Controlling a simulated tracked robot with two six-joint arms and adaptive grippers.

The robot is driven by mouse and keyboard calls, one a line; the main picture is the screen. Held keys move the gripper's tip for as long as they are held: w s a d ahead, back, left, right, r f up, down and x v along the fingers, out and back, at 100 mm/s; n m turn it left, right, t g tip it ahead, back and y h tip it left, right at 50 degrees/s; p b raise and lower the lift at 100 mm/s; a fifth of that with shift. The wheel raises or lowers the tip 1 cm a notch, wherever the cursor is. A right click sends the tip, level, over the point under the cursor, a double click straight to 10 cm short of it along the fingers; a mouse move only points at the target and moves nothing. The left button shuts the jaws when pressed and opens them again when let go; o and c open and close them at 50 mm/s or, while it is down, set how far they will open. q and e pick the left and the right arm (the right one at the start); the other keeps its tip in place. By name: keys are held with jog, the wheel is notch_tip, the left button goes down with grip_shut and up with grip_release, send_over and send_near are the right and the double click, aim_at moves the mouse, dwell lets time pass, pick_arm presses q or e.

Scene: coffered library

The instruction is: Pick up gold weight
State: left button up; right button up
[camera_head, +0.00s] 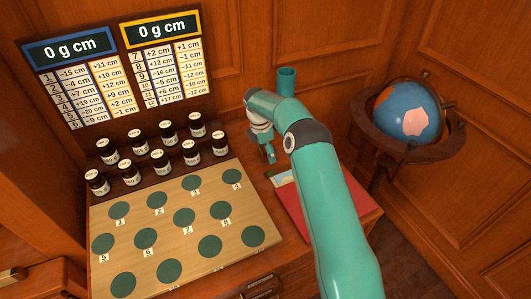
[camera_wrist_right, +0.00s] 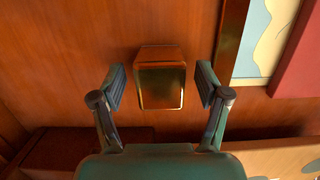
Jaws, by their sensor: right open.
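In the right wrist view a gold weight (camera_wrist_right: 160,85), a shiny block with a tapered top, stands on the brown wooden surface. My right gripper (camera_wrist_right: 161,88) is open, with one finger to the left of the weight and one to the right. Gaps show on both sides, so the fingers look clear of it. In the head view my right gripper (camera_head: 268,153) points down behind the wooden board, and the weight cannot be made out there. My left gripper is not in view.
A wooden board (camera_head: 150,228) with numbered green circles lies on the table. Several dark bottles (camera_head: 157,160) stand on a stepped rack behind it. Two score charts (camera_head: 165,60) lean behind. A red flat item (camera_head: 293,213) lies right. A globe (camera_head: 405,112) stands beyond.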

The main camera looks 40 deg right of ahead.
grip_shut()
dwell(0.4)
jog(key=shift+r, duration=0.15)
